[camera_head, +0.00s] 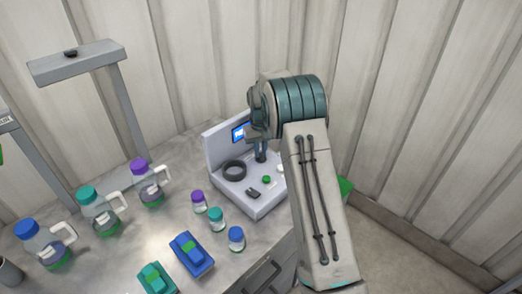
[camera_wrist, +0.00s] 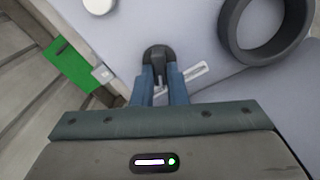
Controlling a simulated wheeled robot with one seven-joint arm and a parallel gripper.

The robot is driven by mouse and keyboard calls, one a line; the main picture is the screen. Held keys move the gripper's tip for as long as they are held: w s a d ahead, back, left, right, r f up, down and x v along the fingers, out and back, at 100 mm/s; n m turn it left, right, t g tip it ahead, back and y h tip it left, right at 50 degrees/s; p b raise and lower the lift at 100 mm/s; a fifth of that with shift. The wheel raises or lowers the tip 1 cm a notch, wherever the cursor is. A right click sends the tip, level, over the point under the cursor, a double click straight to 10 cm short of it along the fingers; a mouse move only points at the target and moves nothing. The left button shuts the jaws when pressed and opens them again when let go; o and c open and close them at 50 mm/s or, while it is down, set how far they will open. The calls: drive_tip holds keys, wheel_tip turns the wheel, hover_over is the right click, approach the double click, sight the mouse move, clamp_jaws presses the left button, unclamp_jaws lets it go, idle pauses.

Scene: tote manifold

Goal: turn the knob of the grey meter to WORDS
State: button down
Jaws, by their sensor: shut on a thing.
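The grey meter (camera_head: 215,150) stands on the bench, with a lit blue screen (camera_head: 240,131) on its upright back and controls on its flat base. In the wrist view its light grey face (camera_wrist: 200,35) fills the upper middle. A dark knob (camera_wrist: 156,52) sits there between the fingertips of my gripper (camera_wrist: 159,72), which is shut on it. A pale marked strip (camera_wrist: 195,72) lies just right of the knob; its lettering is unreadable. In the head view my gripper (camera_head: 261,156) points down at the meter, and my arm hides the knob and part of the base.
A dark ring (camera_head: 234,170) (camera_wrist: 236,40) and a green button (camera_head: 266,180) are on the meter's base. Small capped bottles (camera_head: 216,219) and a blue item (camera_head: 191,254) stand in front; handled jugs (camera_head: 98,212) are left. A green thing (camera_head: 345,187) is beyond the bench's right edge.

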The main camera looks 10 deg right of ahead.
drive_tip(key=n+b, duration=0.2)
drive_tip(key=n, duration=0.9)
drive_tip(key=shift+s+a+r, duration=0.1)
drive_tip(key=shift+a, duration=0.1)
drive_tip(key=shift+n, duration=0.4)
drive_tip(key=c, duration=1.4)
unclamp_jaws()
drive_tip(key=shift+c, duration=0.2)
wheel_tip(320, 180, up, 14)
drive_tip(key=b, duration=0.1)
drive_tip(key=shift+b, duration=0.3)
